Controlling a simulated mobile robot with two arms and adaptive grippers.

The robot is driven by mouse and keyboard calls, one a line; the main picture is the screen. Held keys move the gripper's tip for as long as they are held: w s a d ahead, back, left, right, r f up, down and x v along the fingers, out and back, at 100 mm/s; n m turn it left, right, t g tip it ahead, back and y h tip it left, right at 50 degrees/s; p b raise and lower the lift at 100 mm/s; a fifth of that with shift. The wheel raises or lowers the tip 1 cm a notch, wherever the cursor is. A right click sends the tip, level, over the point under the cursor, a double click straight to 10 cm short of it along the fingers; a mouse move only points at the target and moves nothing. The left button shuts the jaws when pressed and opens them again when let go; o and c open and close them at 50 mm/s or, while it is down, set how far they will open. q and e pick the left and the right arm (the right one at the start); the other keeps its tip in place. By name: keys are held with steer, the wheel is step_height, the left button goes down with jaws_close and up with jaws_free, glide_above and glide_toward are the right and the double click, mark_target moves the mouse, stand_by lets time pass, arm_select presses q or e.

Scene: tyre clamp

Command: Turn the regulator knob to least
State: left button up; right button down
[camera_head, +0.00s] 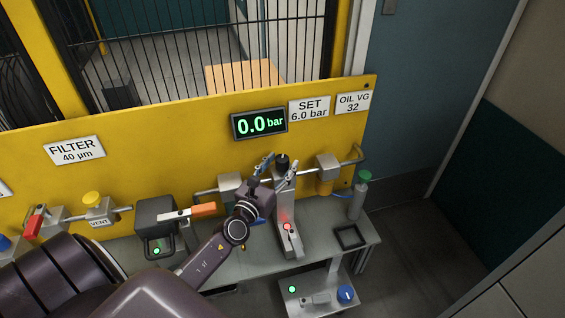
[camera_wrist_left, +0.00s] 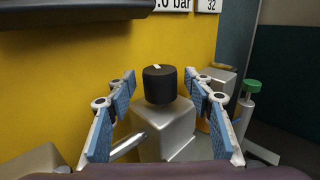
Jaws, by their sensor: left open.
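The regulator knob (camera_head: 282,161) is a black cylinder on top of a grey metal regulator body (camera_head: 284,180), in front of the yellow panel. In the left wrist view the knob (camera_wrist_left: 160,85) stands upright with a white mark on its top, and the body (camera_wrist_left: 165,130) is below it. My left gripper (camera_head: 276,167) is open at the regulator. In the left wrist view its blue-padded fingers (camera_wrist_left: 160,92) stand on either side of the knob, with gaps on both sides. The display (camera_head: 259,123) reads 0.0 bar. My right gripper is not in view.
A pipe with a second grey fitting (camera_head: 327,167) runs right of the regulator. A green-capped bottle (camera_head: 359,194) stands farther right. An orange lever (camera_head: 203,209), a yellow vent knob (camera_head: 92,199) and a red handle (camera_head: 33,226) are to the left. A lower shelf (camera_head: 318,297) carries a blue knob.

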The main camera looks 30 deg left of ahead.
arm_select(q)
steer(key=shift+w, duration=0.6)
